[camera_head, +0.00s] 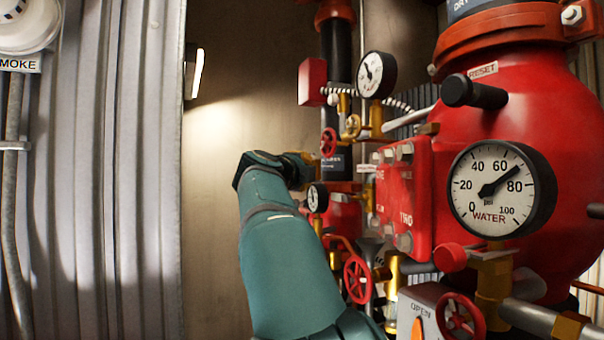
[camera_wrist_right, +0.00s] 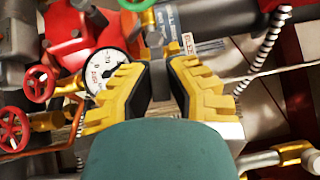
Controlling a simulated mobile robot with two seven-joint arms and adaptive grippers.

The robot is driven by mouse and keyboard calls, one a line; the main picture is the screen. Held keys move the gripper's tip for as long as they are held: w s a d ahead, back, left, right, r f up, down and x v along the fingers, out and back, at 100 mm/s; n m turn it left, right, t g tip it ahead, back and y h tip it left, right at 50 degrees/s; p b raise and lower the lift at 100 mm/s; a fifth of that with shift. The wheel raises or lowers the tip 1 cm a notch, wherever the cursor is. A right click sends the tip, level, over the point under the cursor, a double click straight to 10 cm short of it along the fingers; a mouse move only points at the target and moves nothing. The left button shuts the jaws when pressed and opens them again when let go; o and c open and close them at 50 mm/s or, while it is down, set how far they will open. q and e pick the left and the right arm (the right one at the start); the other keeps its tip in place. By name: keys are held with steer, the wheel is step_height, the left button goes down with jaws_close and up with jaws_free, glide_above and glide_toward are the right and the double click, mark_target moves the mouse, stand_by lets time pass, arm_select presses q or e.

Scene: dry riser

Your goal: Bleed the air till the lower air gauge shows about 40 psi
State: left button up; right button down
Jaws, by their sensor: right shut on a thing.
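My right arm reaches up from the bottom in the head view, with its gripper (camera_head: 303,168) at the black riser pipe. In the right wrist view its yellow fingers with black pads (camera_wrist_right: 159,88) are shut on a small fitting, mostly hidden between them. A small white gauge (camera_head: 317,198), likely the lower air gauge, is beside the forearm. A white gauge also shows left of the fingers in the right wrist view (camera_wrist_right: 101,66), partly covered. I cannot read its needle surely. My left gripper is out of view.
A higher white gauge (camera_head: 376,75) and a large water gauge (camera_head: 502,189), reading about 70 psi, stand to the right. Red handwheels (camera_head: 357,279) and the red valve body (camera_head: 545,120) crowd that side. The wall (camera_head: 220,200) left of my arm is clear.

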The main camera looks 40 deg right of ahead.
steer(key=shift+r+n, duration=0.15)
steer(key=shift+n, duration=0.25)
steer(key=c, duration=0.9)
jaws_free()
steer(key=shift+d, duration=0.1)
steer(key=shift+c, duration=0.2)
steer(key=v, duration=1.2)
steer(key=shift+r, duration=0.25)
